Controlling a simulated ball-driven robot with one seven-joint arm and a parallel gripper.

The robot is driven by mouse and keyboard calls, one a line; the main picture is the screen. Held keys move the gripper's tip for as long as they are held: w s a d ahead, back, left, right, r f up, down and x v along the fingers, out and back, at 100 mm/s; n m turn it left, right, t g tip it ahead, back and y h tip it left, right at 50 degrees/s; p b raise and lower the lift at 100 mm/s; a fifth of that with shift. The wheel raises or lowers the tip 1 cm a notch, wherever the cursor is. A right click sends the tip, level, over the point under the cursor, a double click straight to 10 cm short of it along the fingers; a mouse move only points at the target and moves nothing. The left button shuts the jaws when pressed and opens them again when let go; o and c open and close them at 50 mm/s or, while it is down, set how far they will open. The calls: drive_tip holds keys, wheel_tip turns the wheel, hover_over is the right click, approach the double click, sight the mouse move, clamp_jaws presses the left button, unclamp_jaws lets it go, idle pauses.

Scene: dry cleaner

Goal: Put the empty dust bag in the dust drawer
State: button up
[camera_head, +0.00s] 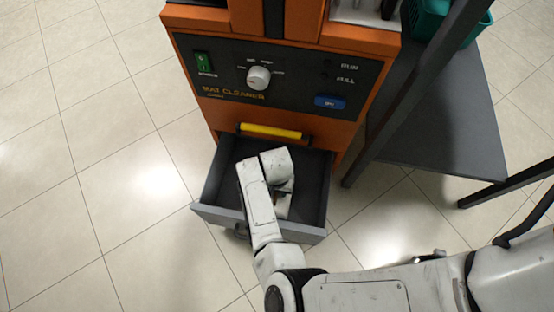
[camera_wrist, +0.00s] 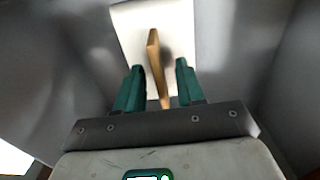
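The grey dust drawer (camera_head: 212,212) is pulled out from the front of the orange mat cleaner (camera_head: 290,120). My arm reaches down into the drawer, and the arm hides my gripper in the head view. In the wrist view my gripper (camera_wrist: 160,66) has its two teal fingers apart. A pale flat piece (camera_wrist: 126,25) with a thin tan upright strip (camera_wrist: 154,55), likely the dust bag, lies ahead of the fingers. The strip stands between the fingers with a visible gap on each side. Grey drawer walls rise around it.
A yellow handle or bar (camera_head: 270,131) sits on the machine above the drawer. A dark grey table (camera_head: 450,130) with a dark post stands at the right, with a teal crate (camera_head: 430,18) behind. The tiled floor (camera_head: 90,200) at the left is clear.

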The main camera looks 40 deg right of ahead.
wheel_tip(320, 180, up, 12)
drive_tip(key=p, duration=0.6)
drive_tip(key=shift+r+p, duration=0.15)
drive_tip(key=shift+p, duration=0.2)
drive_tip(key=shift+d, duration=0.15)
